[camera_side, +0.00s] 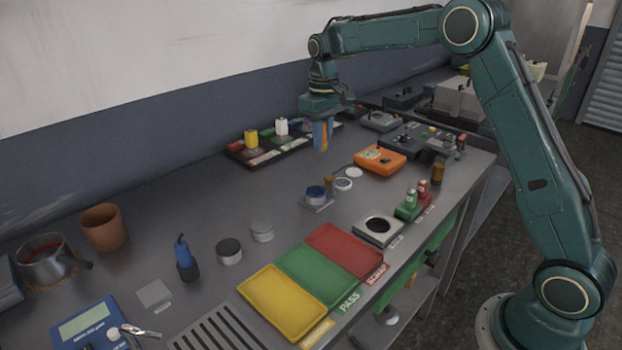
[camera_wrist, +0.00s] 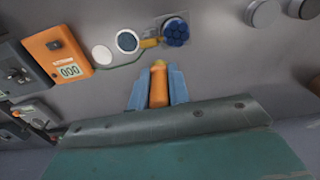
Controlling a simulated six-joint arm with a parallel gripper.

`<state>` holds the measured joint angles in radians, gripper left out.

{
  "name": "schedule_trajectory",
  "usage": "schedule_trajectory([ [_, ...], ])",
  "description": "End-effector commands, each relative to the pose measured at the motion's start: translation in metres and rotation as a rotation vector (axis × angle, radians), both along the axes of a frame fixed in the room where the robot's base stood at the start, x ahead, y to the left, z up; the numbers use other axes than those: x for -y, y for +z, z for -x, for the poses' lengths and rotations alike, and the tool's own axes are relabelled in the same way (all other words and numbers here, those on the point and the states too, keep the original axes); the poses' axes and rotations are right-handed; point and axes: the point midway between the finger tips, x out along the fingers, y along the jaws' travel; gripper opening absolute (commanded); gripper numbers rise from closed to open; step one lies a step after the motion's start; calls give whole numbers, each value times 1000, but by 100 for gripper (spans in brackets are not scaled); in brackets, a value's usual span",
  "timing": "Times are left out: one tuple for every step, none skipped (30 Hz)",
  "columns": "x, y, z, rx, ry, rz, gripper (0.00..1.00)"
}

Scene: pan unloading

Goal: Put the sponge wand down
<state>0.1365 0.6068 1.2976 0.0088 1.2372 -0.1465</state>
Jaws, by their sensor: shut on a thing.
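My gripper (camera_wrist: 157,77) is shut on an orange stick-like thing, which I take to be the sponge wand (camera_wrist: 158,86). Only its upper part shows between the two blue fingers in the wrist view. In the side view my gripper (camera_side: 321,147) points straight down over the back part of the grey bench, right of the dark tray with coloured blocks. A narrow orange strip of the wand (camera_side: 324,136) shows between the fingers. Its lower end is hard to make out, and I cannot tell whether it touches the bench.
The dark tray (camera_side: 240,153) lies at the wall. An orange box (camera_side: 380,159) stands to the right. A blue-topped round piece (camera_side: 316,192) and a white disc (camera_side: 354,173) lie nearer the front. Yellow (camera_side: 283,302), green and red trays line the front edge. Bare bench (camera_side: 200,205) lies left of centre.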

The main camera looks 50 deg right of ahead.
Motion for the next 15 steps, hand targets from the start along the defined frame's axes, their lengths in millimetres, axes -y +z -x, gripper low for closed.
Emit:
schedule_trajectory([
  [11,5,-3,4,-5,1,0],
  [18,9,-5,4,-5,1,0],
  [26,13,-6,4,-6,1,0],
  [33,16,-7,2,-6,1,0],
  [41,20,-8,4,-7,1,0],
  [50,26,-9,4,-6,1,0],
  [57,29,-10,4,-7,1,0],
  [64,33,-10,3,-7,1,0],
  [74,38,-10,2,-7,1,0],
  [81,42,-11,4,-7,1,0],
  [88,45,-10,3,-6,1,0],
  [97,50,-10,4,-7,1,0],
  [102,53,-9,2,-5,0,0],
  [108,56,-9,3,-6,0,0],
  [115,60,-7,2,-5,-1,0],
])
